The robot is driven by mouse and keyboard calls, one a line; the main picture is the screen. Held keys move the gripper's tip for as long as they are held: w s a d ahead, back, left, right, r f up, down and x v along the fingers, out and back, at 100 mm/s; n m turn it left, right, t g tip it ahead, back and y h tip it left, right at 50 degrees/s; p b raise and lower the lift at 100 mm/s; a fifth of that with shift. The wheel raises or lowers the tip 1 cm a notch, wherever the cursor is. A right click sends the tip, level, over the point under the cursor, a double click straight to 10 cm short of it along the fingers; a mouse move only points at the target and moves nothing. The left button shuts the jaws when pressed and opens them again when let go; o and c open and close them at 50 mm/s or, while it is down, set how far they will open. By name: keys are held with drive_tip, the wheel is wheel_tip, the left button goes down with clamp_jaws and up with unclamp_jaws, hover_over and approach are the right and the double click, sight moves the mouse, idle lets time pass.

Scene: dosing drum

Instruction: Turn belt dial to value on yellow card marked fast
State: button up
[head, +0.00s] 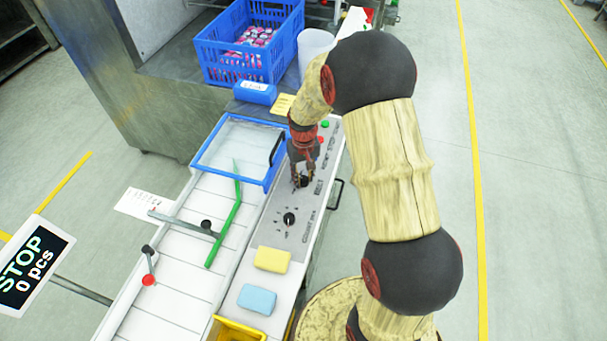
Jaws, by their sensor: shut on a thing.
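A grey control panel (277,237) runs along the right side of the conveyor. My gripper (302,180) points down at its upper part, shut on a dark dial (303,182) that its fingers partly hide. I cannot read where this dial points. A second black dial (289,218) with a ring of scale marks sits lower on the panel, free of my gripper. A yellow card (283,104) lies beyond the panel, beside a blue box; its writing is too small to read.
A white conveyor (180,270) with a blue-framed clear cover (238,148) and green bar (226,225) lies left. Yellow (271,259) and blue (257,299) blocks sit nearer. A blue crate (249,42) and white container (315,47) stand behind. A screen (30,267) reads STOP, 0 pcs.

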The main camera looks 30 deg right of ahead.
sight(303, 179)
drive_tip(key=m+p, duration=0.1)
drive_tip(key=m, duration=0.3)
drive_tip(key=shift+r+m+p, duration=0.1)
drive_tip(key=shift+m+p, duration=0.7)
drive_tip(key=shift+m, duration=1.5)
drive_tip(key=o, duration=1.2)
drive_tip(key=shift+c, duration=0.2)
wheel_tip(303, 179, up, 12)
